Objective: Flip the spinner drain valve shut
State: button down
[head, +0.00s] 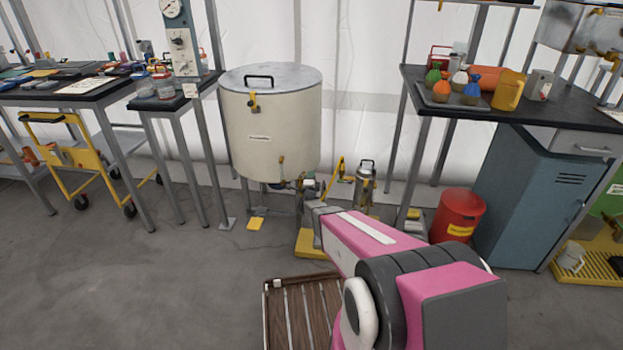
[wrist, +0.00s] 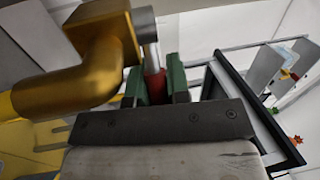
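The spinner, a large cream drum (head: 270,130) with a grey lid, stands on legs left of centre in the head view. Its drain fitting (head: 302,184) sits low on its right side, partly hidden behind my arm. In the wrist view a thick brass elbow pipe and valve body (wrist: 85,75) fill the upper left. A grey lever (wrist: 150,55) with a red grip (wrist: 155,86) comes down beside the brass. My gripper (wrist: 157,88) has its green fingers on both sides of the red grip, with little gap visible. In the head view the fingertips are hidden.
A slatted wooden pallet (head: 300,312) lies on the floor in front. A red bin (head: 458,215) and a blue cabinet (head: 530,190) stand to the right. A steel flask (head: 365,183) stands behind my arm.

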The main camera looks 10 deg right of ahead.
jog(key=shift+w+d+n+t+y, duration=0.15)
jog(key=shift+w+n+y, duration=0.15)
jog(key=shift+n+y, duration=0.65)
jog(key=shift+w+a+n+t+y, duration=0.1)
jog(key=shift+w+n+y, duration=0.3)
jog(key=shift+y, duration=1)
jog(key=shift+w+d+n+t+y, duration=0.1)
jog(key=shift+w+n+t+y, duration=0.1)
jog(key=shift+n+y, duration=0.75)
jog(key=shift+y, duration=0.4)
jog(key=shift+g, duration=0.25)
jog(key=c, duration=1.1)
grip_release()
jog(key=shift+s, duration=0.15)
jog(key=v, duration=1)
jog(key=shift+s, duration=0.25)
